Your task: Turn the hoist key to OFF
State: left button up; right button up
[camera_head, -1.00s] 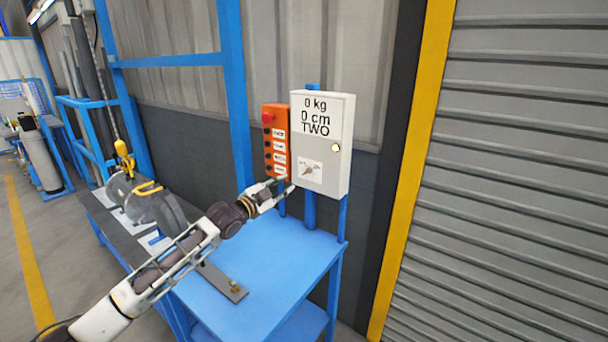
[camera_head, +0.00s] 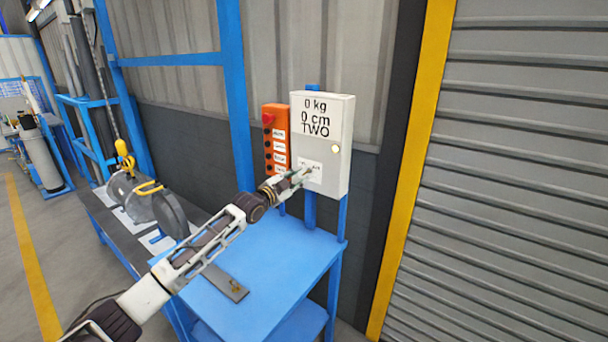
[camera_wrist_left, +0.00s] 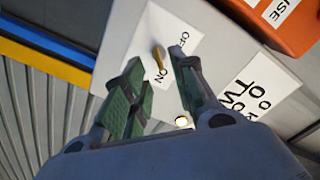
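The hoist key shows in the left wrist view as a small yellowish knob (camera_wrist_left: 158,58) on a white label (camera_wrist_left: 165,50) marked OFF and ON. The label is on the front of a pale grey control box (camera_head: 338,165) that reads 0 kg, 0 cm, TWO. My left gripper (camera_wrist_left: 158,90) is open, its green-padded fingers on either side of the key's line, with the tips close to the label. In the head view the left gripper (camera_head: 306,174) is at the label and covers the key. I cannot tell whether it touches the key. My right gripper is in neither view.
An orange push-button station (camera_head: 276,140) hangs just left of the box. A blue table (camera_head: 290,260) with a flat dark metal bar (camera_head: 228,284) stands below. A grey shell with yellow hooks (camera_head: 150,190) is at left. A roller shutter (camera_head: 520,170) fills the right.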

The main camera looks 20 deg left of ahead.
aim_at(307, 172)
pick_arm(q)
jog(key=shift+x, duration=2.1)
jog(key=shift+d, duration=0.1)
jog(key=shift+c, duration=0.3)
grip_shut()
